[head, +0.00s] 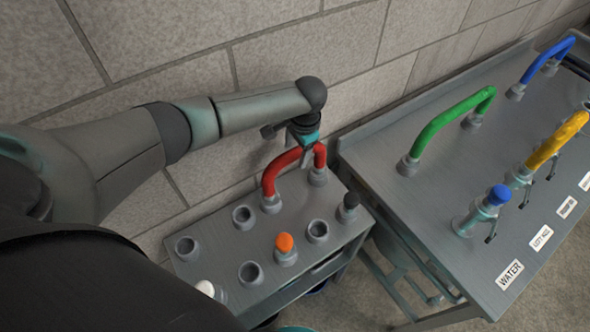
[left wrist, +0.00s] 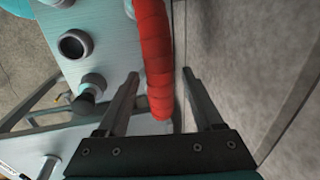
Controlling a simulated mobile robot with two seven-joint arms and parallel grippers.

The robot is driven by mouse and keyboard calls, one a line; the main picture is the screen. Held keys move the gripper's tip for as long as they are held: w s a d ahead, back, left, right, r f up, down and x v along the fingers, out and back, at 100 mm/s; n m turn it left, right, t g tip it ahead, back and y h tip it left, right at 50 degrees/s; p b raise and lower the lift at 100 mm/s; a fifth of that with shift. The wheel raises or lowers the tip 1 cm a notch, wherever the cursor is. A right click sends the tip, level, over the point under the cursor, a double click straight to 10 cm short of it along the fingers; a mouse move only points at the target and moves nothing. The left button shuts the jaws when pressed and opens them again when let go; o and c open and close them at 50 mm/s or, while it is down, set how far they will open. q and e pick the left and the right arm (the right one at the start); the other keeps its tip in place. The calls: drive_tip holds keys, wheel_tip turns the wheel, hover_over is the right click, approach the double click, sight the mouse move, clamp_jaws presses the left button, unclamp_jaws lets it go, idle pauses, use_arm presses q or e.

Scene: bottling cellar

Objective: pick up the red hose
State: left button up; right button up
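The red hose (head: 273,173) is an arch standing on the small grey rack (head: 215,263), with its two ends at grey sockets near the wall. My left gripper (head: 308,146) is above the arch, at its top right part, and hides some of it. In the left wrist view the red hose (left wrist: 155,60) runs between the two fingers of my left gripper (left wrist: 160,73). The fingers are apart, with a gap showing on each side of the hose. My right gripper is not in view.
The rack also carries empty sockets (head: 243,216), an orange cap (head: 285,243) and a black cap (head: 351,200). A block wall (head: 290,45) stands close behind. To the right, a larger table (head: 400,215) holds a green hose (head: 450,115), a blue hose and a yellow hose.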

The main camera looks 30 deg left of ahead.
use_arm(q)
clamp_jaws()
drive_tip(key=shift+w+r, duration=0.1)
drive_tip(key=shift+r, duration=0.1)
idle(0.4)
drive_tip(key=shift+r, duration=0.55)
wheel_tip(320, 180, up, 19)
drive_tip(key=p, duration=0.2)
drive_tip(key=shift+f, duration=0.15)
